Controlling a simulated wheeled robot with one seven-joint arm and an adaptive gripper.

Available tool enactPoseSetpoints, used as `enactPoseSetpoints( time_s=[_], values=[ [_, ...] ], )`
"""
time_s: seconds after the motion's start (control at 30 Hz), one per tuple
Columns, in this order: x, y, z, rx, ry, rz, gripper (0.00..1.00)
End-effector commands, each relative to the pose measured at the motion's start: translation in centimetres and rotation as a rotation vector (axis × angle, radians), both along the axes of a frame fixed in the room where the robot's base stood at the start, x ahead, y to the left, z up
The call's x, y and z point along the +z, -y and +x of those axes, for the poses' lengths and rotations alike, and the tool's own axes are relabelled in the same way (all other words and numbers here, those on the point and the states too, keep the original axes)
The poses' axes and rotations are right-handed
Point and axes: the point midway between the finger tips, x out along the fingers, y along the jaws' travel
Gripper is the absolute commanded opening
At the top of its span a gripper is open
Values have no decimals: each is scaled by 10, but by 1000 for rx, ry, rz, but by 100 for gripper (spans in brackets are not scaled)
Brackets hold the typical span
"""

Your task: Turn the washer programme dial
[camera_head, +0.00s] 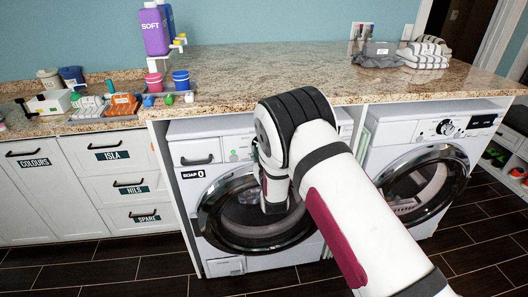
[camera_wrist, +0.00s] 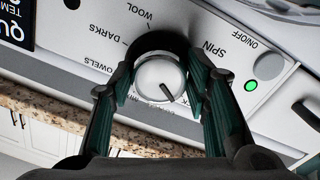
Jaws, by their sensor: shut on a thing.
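The washer programme dial (camera_wrist: 160,80) is a round silver knob with a dark pointer line and a black ring at its base. It sits on the white panel with the words WOOL, DARKS, SPIN and others around it. My gripper (camera_wrist: 162,92) has its two dark, green-padded fingers on either side of the dial, shut on it. The pointer aims down and right in the wrist view. In the head view the washer (camera_head: 222,262) stands under the counter. My arm hides the dial there, and my gripper is mostly hidden too.
A green light (camera_wrist: 251,86) and a grey ON/OFF button (camera_wrist: 268,66) sit right of the dial. A second machine (camera_head: 455,125) stands to the right. The granite counter (camera_head: 260,70) above holds a purple SOFT bottle (camera_head: 153,32) and folded laundry (camera_head: 425,55).

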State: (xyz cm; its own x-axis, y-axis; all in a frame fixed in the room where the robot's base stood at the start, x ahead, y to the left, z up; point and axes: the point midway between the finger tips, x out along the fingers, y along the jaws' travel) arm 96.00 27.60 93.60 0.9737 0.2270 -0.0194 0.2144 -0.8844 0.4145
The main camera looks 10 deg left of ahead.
Motion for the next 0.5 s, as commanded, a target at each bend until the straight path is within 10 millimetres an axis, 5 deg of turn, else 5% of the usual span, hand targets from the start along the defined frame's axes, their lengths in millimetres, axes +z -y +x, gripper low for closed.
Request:
enactPoseSetpoints(
  time_s=[0.5],
  values=[
    [-1, 1, 0, 2, 128, -453, 15]
  ],
)
